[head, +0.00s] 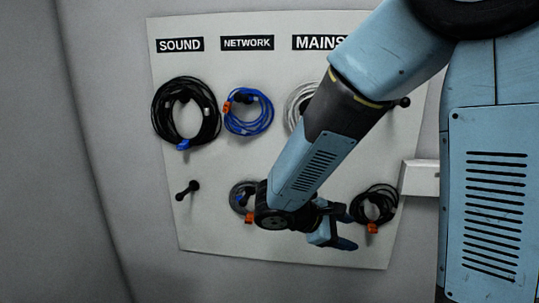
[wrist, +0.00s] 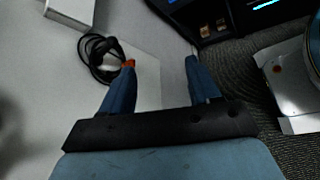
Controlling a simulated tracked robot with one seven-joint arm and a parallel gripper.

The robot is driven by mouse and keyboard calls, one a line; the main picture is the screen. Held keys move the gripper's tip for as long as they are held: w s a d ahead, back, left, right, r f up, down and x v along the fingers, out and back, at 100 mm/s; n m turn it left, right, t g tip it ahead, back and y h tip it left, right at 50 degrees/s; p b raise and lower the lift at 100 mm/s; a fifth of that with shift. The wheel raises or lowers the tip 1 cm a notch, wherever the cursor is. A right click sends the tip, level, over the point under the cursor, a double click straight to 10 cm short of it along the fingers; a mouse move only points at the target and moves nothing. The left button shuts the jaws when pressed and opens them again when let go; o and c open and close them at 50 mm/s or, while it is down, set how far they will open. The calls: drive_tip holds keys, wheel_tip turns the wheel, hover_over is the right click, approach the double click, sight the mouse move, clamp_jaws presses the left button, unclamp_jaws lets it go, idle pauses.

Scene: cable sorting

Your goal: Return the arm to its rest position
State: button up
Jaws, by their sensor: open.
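My arm reaches down across the right half of the board in the head view, from the upper right. My gripper (head: 345,230) is in front of the board's lower right part, left of a black cable coil (head: 373,206) with an orange tag. In the wrist view my gripper (wrist: 160,67) has its two blue fingers spread apart with nothing between them. The black coil (wrist: 100,58) shows there beyond the left finger. Whether the finger touches it cannot be told.
The board (head: 220,225) holds a black coil (head: 160,110), a blue coil (head: 265,118), a white coil (head: 293,98) and a grey coil (head: 238,207), the last two partly hidden by my arm. A peg (head: 187,190) is bare. A white box (head: 420,178) juts out right.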

drive_tip(key=s+d+r+m+t+y, duration=0.1)
drive_tip(key=s+d+r+m+y, duration=0.1)
drive_tip(key=s+r+m+y, duration=0.3)
drive_tip(key=s+d+r+m+t+y, duration=0.1)
drive_tip(key=s+d+r+m+y, duration=0.2)
drive_tip(key=s+r+m+y, duration=0.3)
drive_tip(key=shift+s+d+r+m, duration=0.3)
drive_tip(key=shift+d+r+m, duration=0.05)
drive_tip(key=shift+r+m, duration=1.2)
drive_tip(key=shift+f, duration=0.25)
